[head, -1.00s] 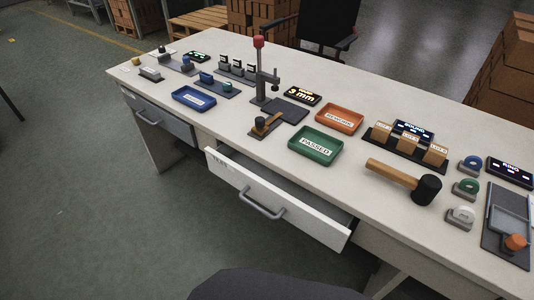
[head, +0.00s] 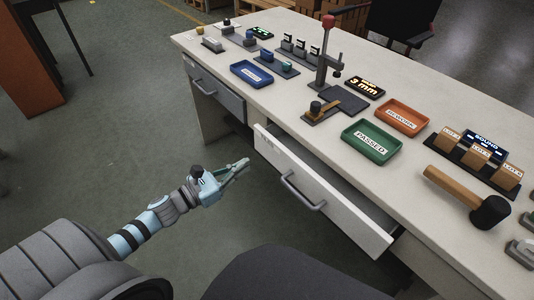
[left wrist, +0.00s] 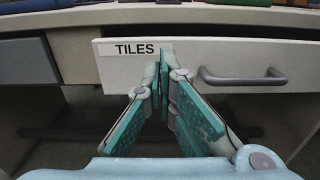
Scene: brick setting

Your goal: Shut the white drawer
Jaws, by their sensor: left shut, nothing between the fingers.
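The white drawer (head: 325,190) stands pulled out from the front of the workbench, its inside partly showing in the head view. Its grey bar handle (head: 302,190) is on the front panel. In the left wrist view the drawer front (left wrist: 240,55) has a label reading TILES (left wrist: 134,49), and the handle (left wrist: 242,77) is right of my fingers. My left gripper (head: 246,165) is shut and empty, in front of the drawer's left part. My right gripper is not in view.
A grey drawer (head: 215,92) left of the white one looks shut. The bench top (head: 300,140) bears a blue tray (head: 252,73), a green tray (head: 371,142), an orange tray (head: 402,116) and a mallet (head: 468,198). A dark chair (head: 400,25) stands behind.

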